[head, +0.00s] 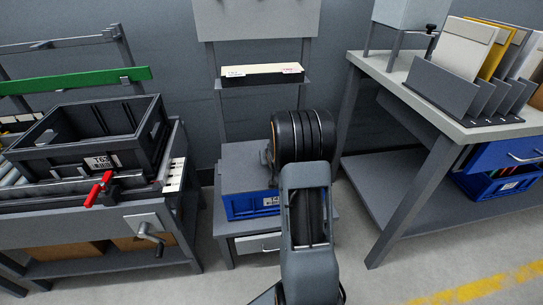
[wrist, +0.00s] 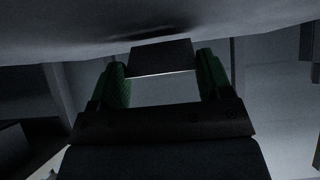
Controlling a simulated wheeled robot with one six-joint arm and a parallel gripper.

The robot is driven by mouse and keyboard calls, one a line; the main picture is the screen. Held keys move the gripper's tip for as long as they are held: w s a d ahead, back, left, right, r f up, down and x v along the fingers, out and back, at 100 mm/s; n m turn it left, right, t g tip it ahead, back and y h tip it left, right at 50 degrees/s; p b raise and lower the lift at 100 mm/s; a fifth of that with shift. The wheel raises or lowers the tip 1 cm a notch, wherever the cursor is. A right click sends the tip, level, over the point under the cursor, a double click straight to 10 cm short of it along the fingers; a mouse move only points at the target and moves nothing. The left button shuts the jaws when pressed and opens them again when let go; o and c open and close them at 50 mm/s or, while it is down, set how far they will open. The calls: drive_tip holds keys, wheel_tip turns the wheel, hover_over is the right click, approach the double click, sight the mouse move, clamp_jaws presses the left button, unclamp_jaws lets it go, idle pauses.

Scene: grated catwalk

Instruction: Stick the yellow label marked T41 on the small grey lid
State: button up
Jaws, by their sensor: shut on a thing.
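My gripper (wrist: 162,75) shows in the wrist view with a green-padded finger on each side. It is shut on a thin flat piece (wrist: 162,56) that looks dark there, with a pale lower edge. I cannot read a mark on it or tell that it is yellow. In the head view my arm hides most of my gripper. A grey lid-like top (head: 243,158) covers a blue crate (head: 240,206) just left of my arm. I cannot tell whether the held piece touches it. No label marked T41 is readable.
A black crate (head: 70,148) labelled T63 sits on a roller bench at left, near a red clamp (head: 100,190). A shelf with a cream strip (head: 262,69) hangs behind. At right, a bench (head: 415,95) carries a file rack (head: 455,92). Floor is clear at front right.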

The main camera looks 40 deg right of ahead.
drive_tip(key=shift+f, duration=0.25)
drive_tip(key=o, duration=0.9)
drive_tip(key=p+v, duration=0.3)
drive_tip(key=v, duration=0.3)
drive_tip(key=shift+s+a+r, duration=0.1)
drive_tip(key=shift+s+r, duration=0.1)
drive_tip(key=shift+r, duration=0.2)
drive_tip(key=shift+s+a+r, duration=0.2)
drive_tip(key=shift+s+r, duration=0.1)
drive_tip(key=shift+s, duration=0.2)
